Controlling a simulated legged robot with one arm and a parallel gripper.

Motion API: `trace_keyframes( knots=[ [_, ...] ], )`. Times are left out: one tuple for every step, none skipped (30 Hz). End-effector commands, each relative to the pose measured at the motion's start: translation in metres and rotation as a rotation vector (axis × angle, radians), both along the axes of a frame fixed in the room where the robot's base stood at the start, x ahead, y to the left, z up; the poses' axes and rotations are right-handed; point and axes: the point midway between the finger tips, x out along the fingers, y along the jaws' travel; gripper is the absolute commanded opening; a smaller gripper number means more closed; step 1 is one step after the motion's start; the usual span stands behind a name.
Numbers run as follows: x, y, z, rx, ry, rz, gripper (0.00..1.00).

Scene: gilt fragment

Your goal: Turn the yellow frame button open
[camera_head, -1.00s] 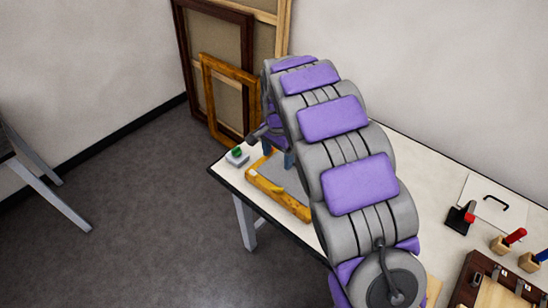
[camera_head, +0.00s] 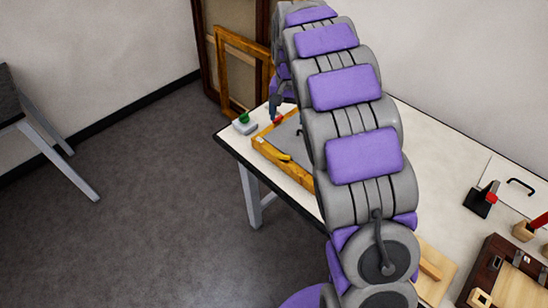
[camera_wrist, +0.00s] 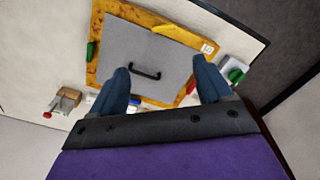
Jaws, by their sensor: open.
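The picture frame (camera_head: 300,177) lies on the table with a grey backing panel (camera_wrist: 132,46) and a black handle (camera_wrist: 145,74). The yellow button (camera_head: 283,156) is on the frame's near bar. In the wrist view it shows on the top bar (camera_wrist: 165,29), beyond my fingertips; its exact angle is hard to tell. A red button (camera_wrist: 190,87) is on the right bar and a green one (camera_wrist: 92,50) on the left bar. My gripper (camera_wrist: 160,65) is open and empty, its blue fingers apart above the panel. In the head view, my arm hides much of the frame.
A grey box with a green knob (camera_head: 244,121) stands beside the frame's labelled corner, near the table edge. A black stand with a red part (camera_head: 484,198) and a dark wooden tray (camera_head: 474,277) are on the right. Larger frames (camera_head: 232,70) lean against the wall.

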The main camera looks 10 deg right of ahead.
Motion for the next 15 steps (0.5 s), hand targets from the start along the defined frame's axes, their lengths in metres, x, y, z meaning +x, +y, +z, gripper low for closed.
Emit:
trace_keyframes(
  knots=[
    [-0.001,0.003,-0.005,-0.002,0.003,0.002,0.79],
    [-0.001,0.003,-0.009,-0.003,0.003,0.002,0.79],
    [-0.001,0.003,-0.015,-0.003,0.004,0.002,0.79],
    [-0.001,0.003,-0.02,-0.002,0.003,0.002,0.79],
    [-0.001,0.002,-0.025,-0.001,0.003,0.001,0.79],
    [-0.001,0.001,-0.033,0.0,0.004,0.001,0.79],
    [-0.001,-0.001,-0.039,0.002,0.005,0.001,0.79],
    [-0.001,-0.002,-0.046,0.003,0.005,0.001,0.79],
    [-0.001,-0.003,-0.054,0.004,0.005,0.001,0.79],
    [-0.001,-0.004,-0.06,0.006,0.003,0.0,0.79],
    [-0.001,-0.005,-0.066,0.007,0.004,0.0,0.79],
    [-0.001,-0.007,-0.075,0.009,0.006,-0.001,0.79],
    [-0.002,-0.007,-0.081,0.01,0.008,-0.001,0.79],
    [-0.002,-0.008,-0.087,0.01,0.008,-0.002,0.79],
    [-0.002,-0.007,-0.094,0.01,0.006,-0.002,0.79]
  ],
)
